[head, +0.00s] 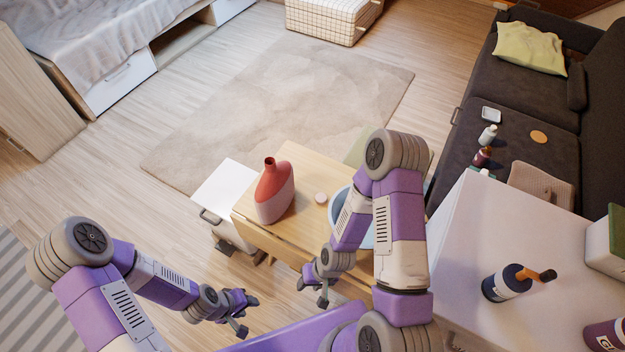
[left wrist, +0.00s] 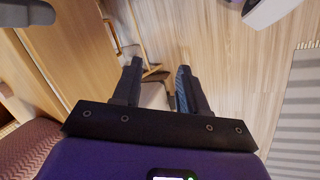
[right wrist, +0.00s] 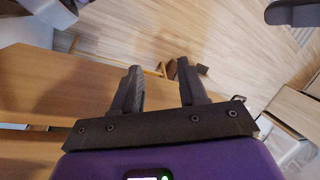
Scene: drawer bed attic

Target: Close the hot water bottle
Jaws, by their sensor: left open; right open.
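The red and pink hot water bottle (head: 274,190) stands upright on the small wooden table in the head view. Its dark mouth at the top shows uncovered. A small pale round piece (head: 320,198), which looks like a cap, lies on the table to the right of the bottle. My left gripper (head: 247,316) is open and empty, off the table's front left side. My right gripper (head: 312,293) is open and empty, near the table's front edge. In the left wrist view (left wrist: 159,68) and right wrist view (right wrist: 160,68) nothing is between the fingers.
The wooden table (head: 290,163) also holds a light blue basin (head: 337,205), partly hidden behind my right arm. A white drawer unit (head: 228,187) adjoins its left side. A white cabinet (head: 480,235) with bottles stands right. A sofa (head: 530,95) is beyond. The rug (head: 290,100) is clear.

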